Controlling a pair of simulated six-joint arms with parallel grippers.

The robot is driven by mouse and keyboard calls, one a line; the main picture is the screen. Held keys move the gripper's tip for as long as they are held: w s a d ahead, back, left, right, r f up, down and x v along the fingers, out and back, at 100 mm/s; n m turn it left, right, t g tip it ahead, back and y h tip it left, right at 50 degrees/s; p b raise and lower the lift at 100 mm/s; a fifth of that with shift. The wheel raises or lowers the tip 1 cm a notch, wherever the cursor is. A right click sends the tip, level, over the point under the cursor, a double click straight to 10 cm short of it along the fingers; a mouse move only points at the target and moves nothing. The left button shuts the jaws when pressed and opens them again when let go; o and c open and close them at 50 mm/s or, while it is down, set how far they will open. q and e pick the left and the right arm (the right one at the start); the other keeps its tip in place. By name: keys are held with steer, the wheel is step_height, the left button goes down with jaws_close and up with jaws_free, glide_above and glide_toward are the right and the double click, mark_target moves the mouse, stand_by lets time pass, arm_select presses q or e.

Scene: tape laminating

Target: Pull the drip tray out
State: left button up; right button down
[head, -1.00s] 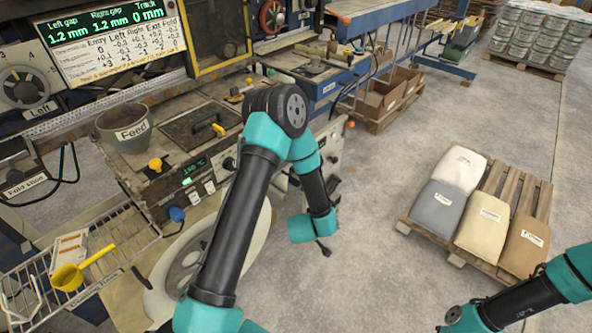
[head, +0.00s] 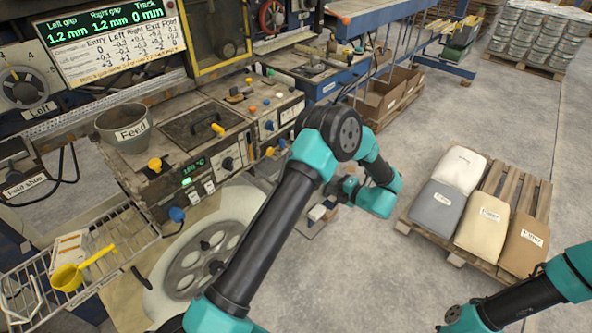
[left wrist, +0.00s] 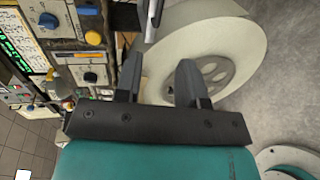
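My left gripper (head: 318,213) hangs beside the front of the machine, low and partly hidden by my own arm in the head view. In the left wrist view, its two dark fingers (left wrist: 160,82) stand apart with nothing between them. A pale metal bar (left wrist: 152,20) shows beyond the fingers in that view; I cannot tell if it is part of the drip tray. I cannot make out the drip tray for sure in either view. The right gripper is out of view; only part of my right arm shows at the lower right.
A large pale reel (head: 200,258) stands below the machine's front, close to my left arm; it fills much of the left wrist view (left wrist: 205,45). A pallet with sacks (head: 478,215) stands right. The floor between is clear.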

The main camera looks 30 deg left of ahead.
arm_select(q)
steer(key=shift+a, duration=0.1)
steer(key=x, duration=1.7)
steer(key=shift+a+f, duration=0.1)
steer(key=shift+a, duration=0.05)
jaws_close()
